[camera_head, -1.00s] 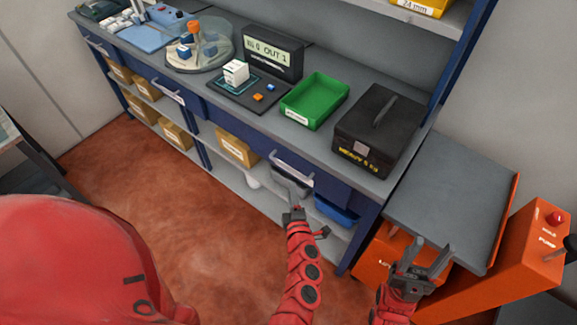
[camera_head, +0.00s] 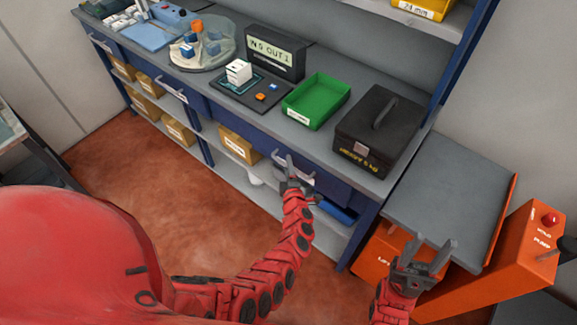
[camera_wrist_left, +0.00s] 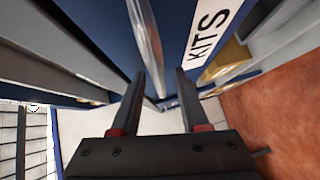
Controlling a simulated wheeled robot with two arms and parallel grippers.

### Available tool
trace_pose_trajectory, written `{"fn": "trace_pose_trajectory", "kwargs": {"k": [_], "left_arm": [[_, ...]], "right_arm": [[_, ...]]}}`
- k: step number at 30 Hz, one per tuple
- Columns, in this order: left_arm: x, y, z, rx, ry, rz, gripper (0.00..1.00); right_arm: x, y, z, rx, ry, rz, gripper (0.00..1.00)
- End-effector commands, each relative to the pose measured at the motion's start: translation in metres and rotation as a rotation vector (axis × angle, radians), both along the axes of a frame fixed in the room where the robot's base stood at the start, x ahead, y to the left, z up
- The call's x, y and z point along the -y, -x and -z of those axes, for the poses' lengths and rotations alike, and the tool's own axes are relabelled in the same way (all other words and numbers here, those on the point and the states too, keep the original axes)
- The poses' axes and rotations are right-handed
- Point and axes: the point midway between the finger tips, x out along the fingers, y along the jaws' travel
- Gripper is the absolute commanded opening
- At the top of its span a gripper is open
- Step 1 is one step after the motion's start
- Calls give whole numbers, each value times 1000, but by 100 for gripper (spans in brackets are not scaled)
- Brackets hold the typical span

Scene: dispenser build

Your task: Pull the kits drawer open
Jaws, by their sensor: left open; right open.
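The kits drawer (camera_head: 249,134) is the blue front under the bench top, and it looks shut. Its label reading KITS (camera_wrist_left: 207,38) shows in the left wrist view. Its silver bar handle (camera_wrist_left: 147,45) runs away from the camera, ahead of the fingers. My left gripper (camera_head: 288,164) is open at the handle in the head view; in the left wrist view its fingers (camera_wrist_left: 155,92) point at the handle with the bar's near end close to the gap. I cannot tell whether they touch it. My right gripper (camera_head: 430,250) is open and empty, above the orange unit at the right.
The bench top holds a green tray (camera_head: 314,101), a black case (camera_head: 381,130) and a display box (camera_head: 273,55). Cardboard boxes (camera_head: 238,145) and a blue bin (camera_head: 337,211) are on the shelf below. A grey platform (camera_head: 448,213) stands right. The red floor in front is clear.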

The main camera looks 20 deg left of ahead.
Motion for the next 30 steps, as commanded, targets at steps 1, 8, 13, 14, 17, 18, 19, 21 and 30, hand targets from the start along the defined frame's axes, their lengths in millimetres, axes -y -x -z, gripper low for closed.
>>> {"fn": "trace_pose_trajectory", "kwargs": {"k": [1, 8, 13, 14, 17, 18, 19, 21, 30], "left_arm": [[0, 0, 0, 0, 0, 0, 45], [0, 0, 0, 0, 0, 0, 21], [0, 0, 0, 0, 0, 1, 0], [0, 0, 0, 0, 0, 1, 0], [0, 0, 0, 0, 0, 1, 0], [1, 0, 0, 0, 0, 1, 0], [1, 0, 0, 0, 0, 1, 0], [1, 0, 0, 0, 0, 1, 0], [1, 1, 0, 0, 0, 1, 0]], "right_arm": [[0, 0, 0, 0, 0, 0, 50], [0, 0, 0, 0, 0, 0, 50], [0, 0, 0, 0, 0, 0, 50], [0, 0, 0, 0, 0, 0, 50], [0, 0, 0, 0, 0, 0, 50], [0, 0, 0, 0, 0, 0, 50], [0, 0, 0, 0, 0, 0, 50], [0, 0, 0, 0, 0, 0, 50], [0, 0, 0, 0, 0, 0, 50]]}}
